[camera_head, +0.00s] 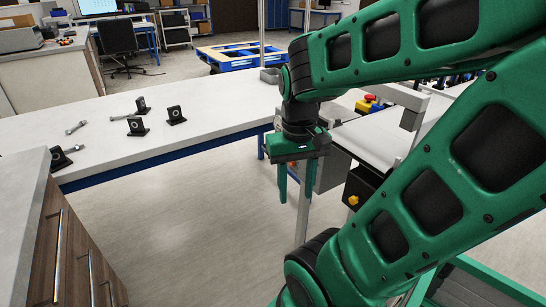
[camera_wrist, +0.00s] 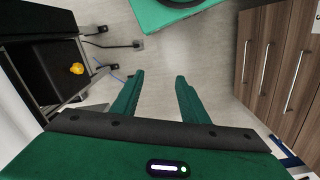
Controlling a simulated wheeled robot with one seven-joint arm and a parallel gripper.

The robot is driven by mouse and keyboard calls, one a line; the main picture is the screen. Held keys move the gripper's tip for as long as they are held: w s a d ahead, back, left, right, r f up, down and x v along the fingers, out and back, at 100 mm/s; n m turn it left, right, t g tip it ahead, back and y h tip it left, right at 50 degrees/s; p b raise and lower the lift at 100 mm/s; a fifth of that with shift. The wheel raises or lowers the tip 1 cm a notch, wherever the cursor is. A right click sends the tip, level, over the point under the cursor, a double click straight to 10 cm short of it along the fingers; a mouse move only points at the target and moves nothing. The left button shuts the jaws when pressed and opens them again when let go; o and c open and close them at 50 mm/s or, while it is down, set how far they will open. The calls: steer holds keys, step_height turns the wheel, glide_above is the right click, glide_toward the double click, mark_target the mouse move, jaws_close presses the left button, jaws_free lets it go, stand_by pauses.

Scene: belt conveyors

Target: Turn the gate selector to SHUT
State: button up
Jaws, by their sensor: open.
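A yellow knob (camera_head: 353,200), which looks like the gate selector, sits on the face of a black box (camera_head: 362,184) beside the conveyor. The knob also shows at the left in the wrist view (camera_wrist: 76,69). Its labels and setting are too small to read. My gripper (camera_head: 293,200) hangs with its fingers down, left of the black box and apart from it. In the wrist view the gripper (camera_wrist: 160,76) has its two green fingers spread, with only floor between them. The knob lies outside the fingers, off to the left there.
A red and yellow button (camera_head: 370,99) stands by the conveyor (camera_head: 370,142). A grey box (camera_head: 330,172) is close behind my gripper. A white bench (camera_head: 210,115) holds several black brackets and bolts. Wooden drawers (camera_head: 75,260) stand at the left. The floor between is clear.

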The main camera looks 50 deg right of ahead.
steer(key=w+d+f+n+g+h, duration=0.3)
steer(key=w+d+f+h, duration=0.1)
steer(key=w+d+f, duration=0.6)
steer(key=w+d+f+n+g+h, duration=0.25)
steer(key=w+d+f+h, duration=0.35)
steer(key=w, duration=0.6)
steer(key=w+d+f+n+t+h, duration=0.1)
steer(key=w+f+n+t+h, duration=0.2)
steer(key=w, duration=0.4)
steer(key=w+d+f+n+h, duration=0.1)
steer(key=w+f+n+h, duration=0.3)
steer(key=w, duration=0.4)
steer(key=s+d+r, duration=0.1)
steer(key=d, duration=1)
steer(key=shift+s+h, duration=0.35)
steer(key=shift+h, duration=0.05)
steer(key=shift+r, duration=0.1)
